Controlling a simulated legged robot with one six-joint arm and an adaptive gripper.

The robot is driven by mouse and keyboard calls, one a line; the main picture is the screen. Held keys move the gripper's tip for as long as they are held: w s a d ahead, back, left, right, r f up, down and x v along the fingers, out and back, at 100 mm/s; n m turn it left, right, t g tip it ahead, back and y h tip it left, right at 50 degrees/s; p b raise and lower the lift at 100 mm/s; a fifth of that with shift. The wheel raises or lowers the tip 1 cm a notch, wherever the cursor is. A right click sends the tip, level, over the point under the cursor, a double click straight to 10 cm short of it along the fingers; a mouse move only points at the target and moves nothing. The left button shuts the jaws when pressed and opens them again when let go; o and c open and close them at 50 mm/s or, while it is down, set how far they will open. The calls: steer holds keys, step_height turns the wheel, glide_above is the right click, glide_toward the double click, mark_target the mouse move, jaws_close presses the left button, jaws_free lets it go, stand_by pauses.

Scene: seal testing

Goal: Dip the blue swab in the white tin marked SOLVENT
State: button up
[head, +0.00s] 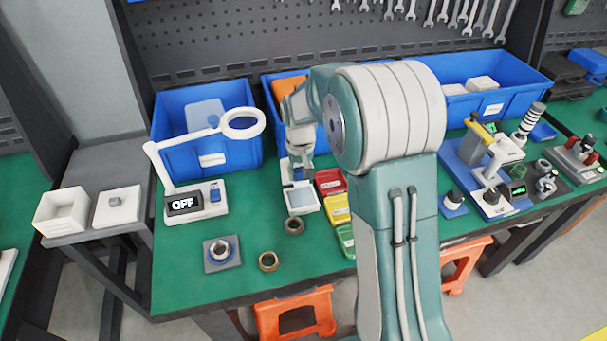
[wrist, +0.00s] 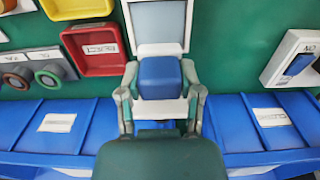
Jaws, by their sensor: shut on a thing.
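My gripper (head: 299,168) is over the bench, at the back end of a white tin. In the wrist view its two fingers (wrist: 160,90) are shut on the sides of the blue swab (wrist: 160,76), a blocky blue piece. The white tin (head: 302,199) has a pale grey-blue inside; it also shows in the wrist view (wrist: 158,48), just beyond the swab. The swab overlaps the tin's near part there. I cannot tell whether they touch. No SOLVENT marking is readable, and the swab is mostly hidden by the gripper in the head view.
Red (head: 330,182), yellow (head: 337,208) and green (head: 346,240) trays stand right of the tin. Metal rings (head: 268,261) lie in front. Blue bins (head: 205,150) line the back.

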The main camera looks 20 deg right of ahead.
mark_target(301, 198)
steer(key=shift+f, duration=2.85)
steer(key=shift+f, duration=0.5)
steer(key=shift+r, duration=3.55)
steer(key=shift+s, duration=0.1)
